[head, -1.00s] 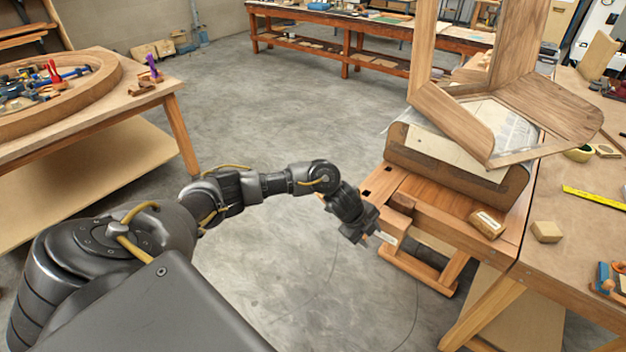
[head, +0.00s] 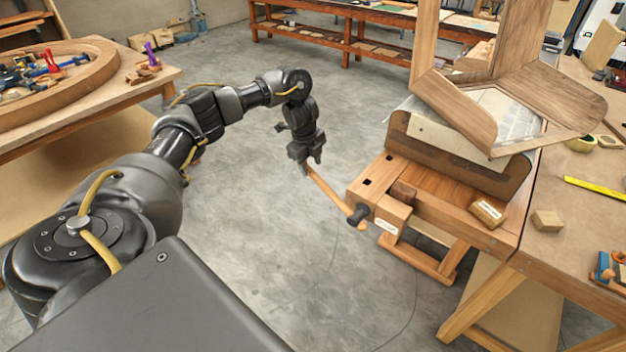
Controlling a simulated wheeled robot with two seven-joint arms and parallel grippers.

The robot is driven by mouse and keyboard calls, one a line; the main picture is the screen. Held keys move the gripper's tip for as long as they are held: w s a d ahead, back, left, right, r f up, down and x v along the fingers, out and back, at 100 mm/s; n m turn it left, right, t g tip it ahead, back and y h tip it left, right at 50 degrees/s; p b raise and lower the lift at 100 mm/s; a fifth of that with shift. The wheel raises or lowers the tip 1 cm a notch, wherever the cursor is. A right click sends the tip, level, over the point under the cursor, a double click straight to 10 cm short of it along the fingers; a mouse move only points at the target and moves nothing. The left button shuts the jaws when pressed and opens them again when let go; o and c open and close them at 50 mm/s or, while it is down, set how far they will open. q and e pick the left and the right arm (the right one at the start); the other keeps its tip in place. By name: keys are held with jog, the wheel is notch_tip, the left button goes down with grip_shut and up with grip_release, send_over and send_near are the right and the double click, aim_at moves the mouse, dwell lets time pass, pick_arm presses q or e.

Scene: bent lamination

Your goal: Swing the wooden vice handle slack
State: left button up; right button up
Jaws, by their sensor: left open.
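The wooden vice handle (head: 329,193) is a long light-brown bar on the front of the wooden vice (head: 392,214). It runs through the dark screw end (head: 357,213) and slants up and left, with a short end at lower right. My left gripper (head: 305,164) is open and points down at the handle's upper left end. Its fingers overlap that end in the head view; I cannot tell whether they touch it. My right gripper is not in view.
A curved form with bent wooden pieces (head: 455,110) stands on the bench behind the vice. A wooden block (head: 487,212) lies near the bench edge. A second table (head: 150,92) with tools is at left. The floor between is clear.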

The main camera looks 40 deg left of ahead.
aim_at(313, 178)
pick_arm(q)
jog(key=f, duration=0.2)
jog(key=f+b, duration=0.1)
jog(key=f, duration=0.1)
jog(key=w+f, duration=0.1)
jog(key=f, duration=0.2)
jog(key=shift+w+b, duration=0.1)
jog(key=shift+b, duration=0.3)
grip_shut()
